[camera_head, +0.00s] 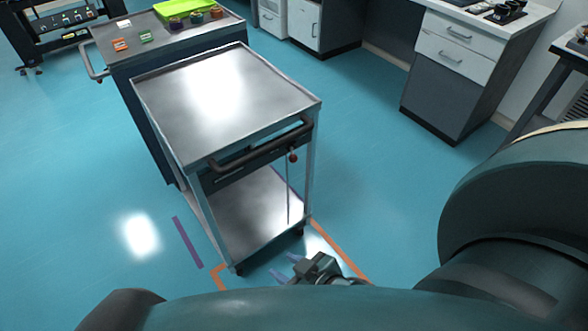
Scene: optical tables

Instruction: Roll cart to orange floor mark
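The metal cart (222,98) stands upright in the middle of the view, with a bare shiny top and a lower shelf (258,212). My arm hides the rest of the mark. My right gripper (287,266) is low in front of the cart, fingers apart and empty, not touching the handle. My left gripper is out of view.
A dark cabinet (150,100) with a green tray (185,7) and small parts stands close behind the cart's left side. A purple floor strip (187,242) lies left of the cart. White-drawered benches (458,50) stand at the back right. Floor is clear at left and right.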

